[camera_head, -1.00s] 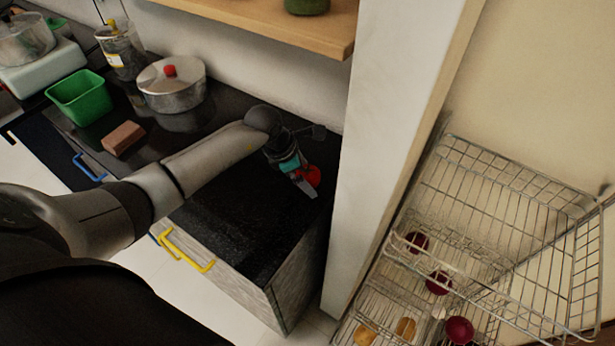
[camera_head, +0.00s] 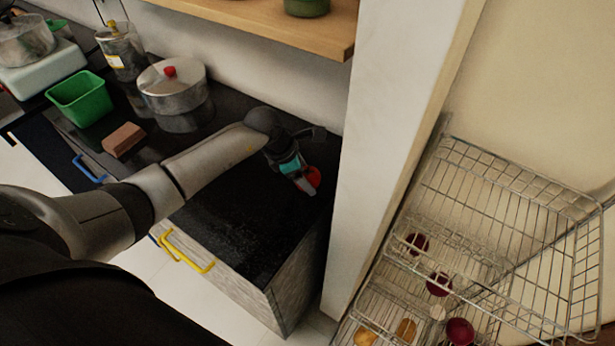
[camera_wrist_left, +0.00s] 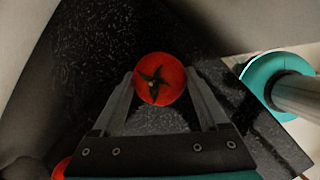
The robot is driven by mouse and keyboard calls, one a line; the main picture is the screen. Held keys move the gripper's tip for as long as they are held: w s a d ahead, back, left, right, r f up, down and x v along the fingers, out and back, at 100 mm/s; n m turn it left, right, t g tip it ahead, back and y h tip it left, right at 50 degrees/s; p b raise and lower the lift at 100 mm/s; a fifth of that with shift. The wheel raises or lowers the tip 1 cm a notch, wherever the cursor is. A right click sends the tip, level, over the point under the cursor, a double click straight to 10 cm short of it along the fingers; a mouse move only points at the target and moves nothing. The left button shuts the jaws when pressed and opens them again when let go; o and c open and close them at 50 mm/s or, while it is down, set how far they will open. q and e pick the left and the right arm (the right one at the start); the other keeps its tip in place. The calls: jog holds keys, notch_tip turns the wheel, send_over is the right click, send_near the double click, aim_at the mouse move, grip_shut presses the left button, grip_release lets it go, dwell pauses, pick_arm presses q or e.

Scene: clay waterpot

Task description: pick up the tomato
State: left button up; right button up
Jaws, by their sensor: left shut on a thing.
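The tomato (camera_wrist_left: 159,79) is red with a green star-shaped stem. In the left wrist view it sits between the two fingertips of my left gripper (camera_wrist_left: 160,90), which is shut on it. In the head view the tomato (camera_head: 312,177) shows partly beside the gripper (camera_head: 306,183), at the right end of the black countertop (camera_head: 225,225). I cannot tell whether it touches the counter.
A wall edge (camera_head: 365,150) stands just right of the counter, and a wooden shelf (camera_head: 270,25) hangs above. A lidded pot (camera_head: 172,90), a green bin (camera_head: 82,98) and a brown block (camera_head: 124,140) stand left. A wire rack (camera_head: 500,195) with onions is at right.

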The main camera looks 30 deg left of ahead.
aim_at(306, 173)
pick_arm(q)
jog(key=shift+r, duration=0.1)
notch_tip(306, 173, up, 10)
jog(key=shift+f+p, duration=0.15)
jog(key=shift+p, duration=0.6)
dwell(0.7)
